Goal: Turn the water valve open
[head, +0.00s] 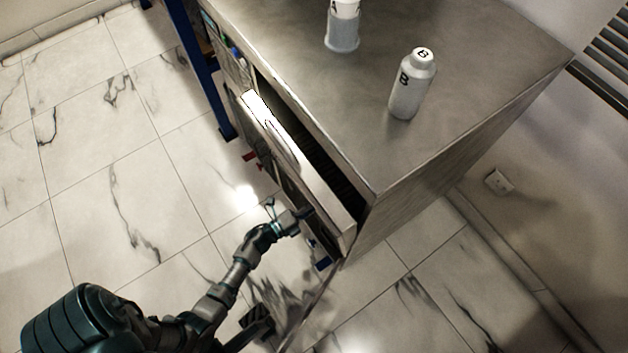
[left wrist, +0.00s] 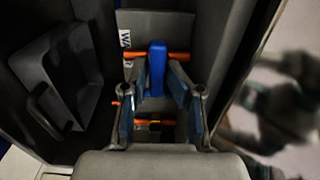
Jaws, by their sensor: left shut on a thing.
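The water valve's blue handle (left wrist: 157,66) stands upright on an orange pipe (left wrist: 178,56) in the left wrist view. A partly hidden white label starting "WA" (left wrist: 125,42) is beside it. My left gripper (left wrist: 157,88) has a finger on each side of the handle and is shut on it. In the head view my left gripper (head: 289,219) is at the front of the metal cabinet, below the open drawer. The handle it holds is hard to make out there. My right gripper is not in view.
The drawer (head: 300,160) sticks out of the cabinet (head: 470,80) above my left gripper. Two white bottles, one marked B (head: 408,90) and one partly cut off (head: 342,30), stand on top. A red part (head: 252,159) and a blue part (head: 321,263) show lower on the front.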

